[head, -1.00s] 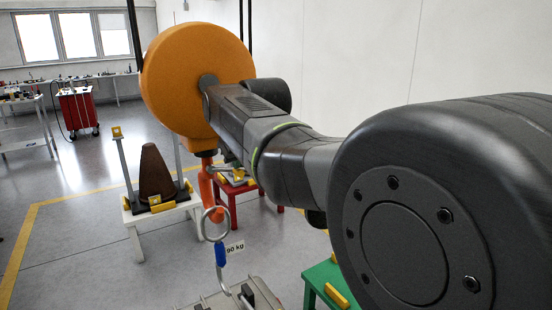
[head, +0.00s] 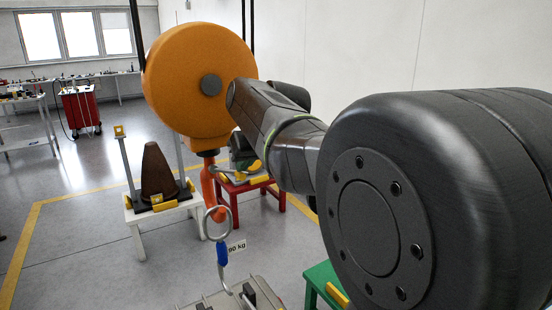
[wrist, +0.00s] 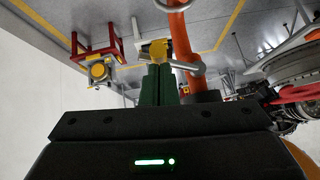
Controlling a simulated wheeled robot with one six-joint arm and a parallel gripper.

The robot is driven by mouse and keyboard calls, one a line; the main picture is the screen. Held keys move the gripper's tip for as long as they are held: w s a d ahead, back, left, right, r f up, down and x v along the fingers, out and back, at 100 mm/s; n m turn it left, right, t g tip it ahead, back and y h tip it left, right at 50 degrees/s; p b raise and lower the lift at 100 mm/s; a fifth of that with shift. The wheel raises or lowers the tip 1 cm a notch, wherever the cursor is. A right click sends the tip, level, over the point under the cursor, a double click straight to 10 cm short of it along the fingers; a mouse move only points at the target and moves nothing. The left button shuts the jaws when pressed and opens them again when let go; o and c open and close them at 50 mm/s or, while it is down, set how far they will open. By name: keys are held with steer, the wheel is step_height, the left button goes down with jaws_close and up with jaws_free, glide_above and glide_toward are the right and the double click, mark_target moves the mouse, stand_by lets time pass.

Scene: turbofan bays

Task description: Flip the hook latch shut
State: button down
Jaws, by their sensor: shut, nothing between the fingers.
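The orange hook (head: 212,185) hangs below the big round orange hoist housing (head: 200,80); in the wrist view its orange shank (wrist: 181,45) runs down just right of my fingers. A grey bar-like latch (wrist: 190,66) sticks out sideways from the hook, so it looks open. My gripper (wrist: 158,70) is shut and empty, its green fingers close beside the hook and overlapping the latch in that view. Whether they touch it I cannot tell. In the head view my gripper (head: 242,152) is right of the hook, small and partly dark.
A metal ring (head: 217,223) with a blue link (head: 222,254) hangs from the hook, above a grey case (head: 238,300). A red stool (head: 272,195) is behind my gripper. A white stand with a brown cone (head: 158,172) is left. A green stool (head: 322,280) is front right.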

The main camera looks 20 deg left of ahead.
step_height(320, 180, down, 7)
steer(key=s+m+g+y+b, duration=0.1)
steer(key=m+g+y+b, duration=0.4)
steer(key=y+b, duration=0.3)
steer(key=shift+s+a+m, duration=0.35)
steer(key=shift+m, duration=0.45)
stand_by(0.4)
